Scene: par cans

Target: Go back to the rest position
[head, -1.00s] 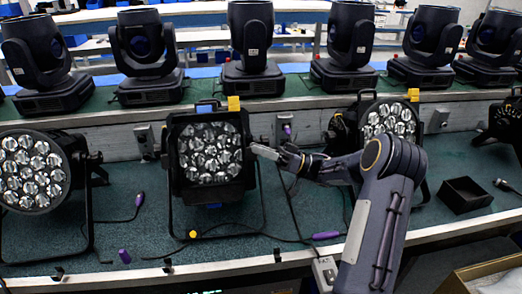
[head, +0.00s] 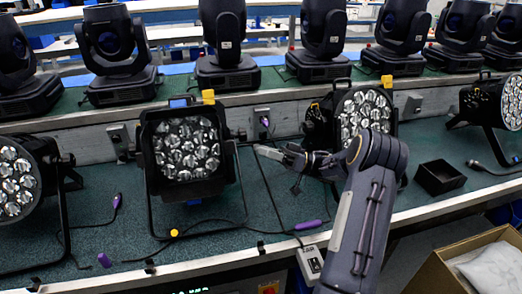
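My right arm comes in from the lower right, and its gripper (head: 270,152) hangs over the green bench, just right of a square-framed par can (head: 187,152). A small gap shows between the fingertips and the can's frame, and I see nothing held. The fingers are small and seen at a slant, so I cannot tell whether they are open. Behind my wrist stands another par can (head: 364,112), partly covered by my arm. My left gripper is not in view.
A round par can (head: 14,180) stands at the left edge and another (head: 508,102) at the right. Moving-head lights (head: 228,45) line the shelf behind. A black open box (head: 440,177), cables and a purple connector (head: 308,225) lie on the bench. A cardboard carton (head: 435,270) stands lower right.

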